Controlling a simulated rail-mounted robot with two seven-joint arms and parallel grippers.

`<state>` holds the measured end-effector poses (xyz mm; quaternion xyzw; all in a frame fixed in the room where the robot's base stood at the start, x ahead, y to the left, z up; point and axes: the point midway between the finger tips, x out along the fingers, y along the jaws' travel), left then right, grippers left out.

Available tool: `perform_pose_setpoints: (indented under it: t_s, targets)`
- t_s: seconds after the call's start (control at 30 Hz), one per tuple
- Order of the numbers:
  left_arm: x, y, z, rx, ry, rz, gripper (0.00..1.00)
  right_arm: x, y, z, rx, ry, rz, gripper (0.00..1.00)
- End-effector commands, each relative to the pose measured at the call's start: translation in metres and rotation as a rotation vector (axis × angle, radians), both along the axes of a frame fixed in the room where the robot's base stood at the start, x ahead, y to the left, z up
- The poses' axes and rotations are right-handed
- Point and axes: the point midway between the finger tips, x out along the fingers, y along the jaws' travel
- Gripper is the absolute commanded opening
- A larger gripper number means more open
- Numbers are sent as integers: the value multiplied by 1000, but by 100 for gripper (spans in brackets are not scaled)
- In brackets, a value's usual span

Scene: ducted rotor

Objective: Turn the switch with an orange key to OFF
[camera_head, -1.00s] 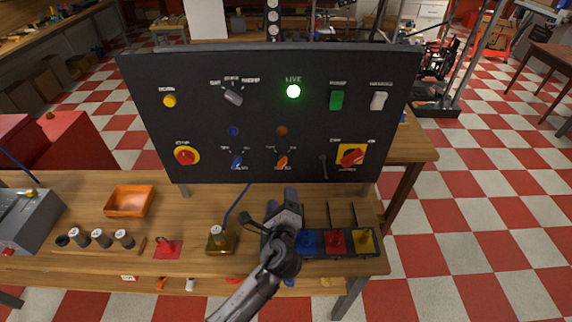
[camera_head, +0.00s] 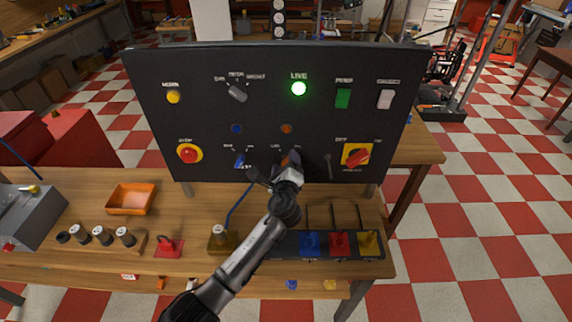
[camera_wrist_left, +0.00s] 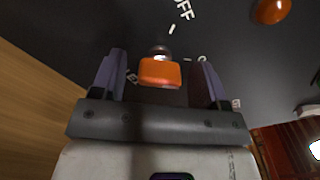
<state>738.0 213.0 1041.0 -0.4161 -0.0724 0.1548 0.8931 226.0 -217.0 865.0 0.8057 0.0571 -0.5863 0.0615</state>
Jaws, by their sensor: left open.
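The black control panel (camera_head: 205,85) stands upright at the back of the bench. My left gripper (camera_head: 287,162) is at the lower middle of the panel, in front of the switch with the orange key, and mostly hides it in the head view. In the left wrist view the orange key (camera_wrist_left: 160,72) sits between the two open fingers, with a gap on each side. The lettering "OFF" (camera_wrist_left: 183,8) is on the panel near the key. The key's exact setting cannot be told. My right gripper is not in view.
A switch with a blue key (camera_head: 240,160) is just left of my gripper. A red rotary switch (camera_head: 356,155) on a yellow plate is to the right. An orange lamp (camera_head: 286,129) is above, and a green lamp (camera_head: 298,89) is lit.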

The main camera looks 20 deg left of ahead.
Motion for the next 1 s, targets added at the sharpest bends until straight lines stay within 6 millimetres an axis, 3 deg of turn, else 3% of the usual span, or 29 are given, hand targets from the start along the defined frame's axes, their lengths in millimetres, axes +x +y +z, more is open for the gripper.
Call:
perform_pose_setpoints:
  t_s: [0.43,0.93,1.0]
  targets:
    - [5,2,0,-1,0,-1,68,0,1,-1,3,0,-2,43]
    - [5,2,0,0,1,-1,20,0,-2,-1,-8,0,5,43]
    - [5,2,0,-1,0,-1,19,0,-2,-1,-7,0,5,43]
